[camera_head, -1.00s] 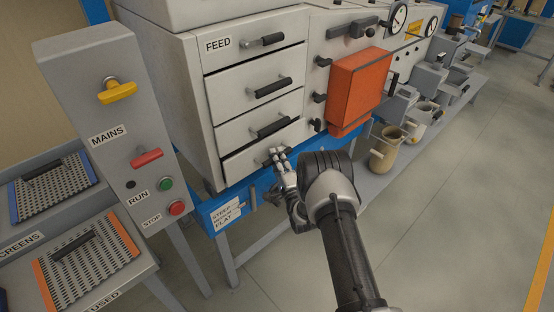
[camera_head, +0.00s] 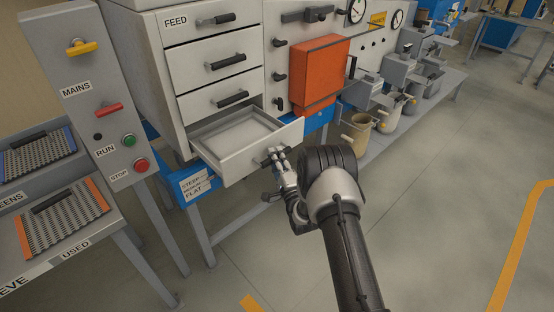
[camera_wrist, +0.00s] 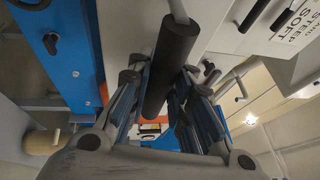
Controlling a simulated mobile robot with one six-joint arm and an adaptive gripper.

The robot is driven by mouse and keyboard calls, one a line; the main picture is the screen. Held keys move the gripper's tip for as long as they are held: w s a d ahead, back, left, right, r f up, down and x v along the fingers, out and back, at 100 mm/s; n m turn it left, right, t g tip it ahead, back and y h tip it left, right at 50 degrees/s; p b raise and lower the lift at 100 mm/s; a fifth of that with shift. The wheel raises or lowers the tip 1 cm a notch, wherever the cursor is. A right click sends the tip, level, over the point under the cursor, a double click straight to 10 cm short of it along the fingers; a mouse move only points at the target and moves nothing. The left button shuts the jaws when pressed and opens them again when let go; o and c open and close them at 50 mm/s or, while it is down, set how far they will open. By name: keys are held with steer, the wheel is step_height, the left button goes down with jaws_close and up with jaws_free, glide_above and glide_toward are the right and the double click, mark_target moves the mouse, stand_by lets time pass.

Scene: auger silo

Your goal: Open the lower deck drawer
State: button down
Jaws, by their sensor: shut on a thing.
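The lower deck drawer (camera_head: 250,153) is the bottom drawer of the light grey cabinet in the head view. It stands well out from the cabinet, and its inside looks empty. My gripper (camera_head: 276,155) is at its front, shut on the dark handle. In the wrist view the black handle bar (camera_wrist: 172,62) runs between the fingers of my gripper (camera_wrist: 160,100). In the head view my fingers hide most of that handle.
Closed drawers (camera_head: 219,62) with black handles sit above, under the FEED label (camera_head: 176,22). An orange box (camera_head: 318,72) is on the cabinet front to the right. A control post (camera_head: 92,90) stands at the left. Beige jugs (camera_head: 356,134) are at the right. The floor in front is clear.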

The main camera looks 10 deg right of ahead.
stand_by(0.3)
steer(key=c, duration=1.4)
jaws_free()
steer(key=shift+c, duration=0.2)
steer(key=v, duration=1.2)
steer(key=shift+f, duration=0.1)
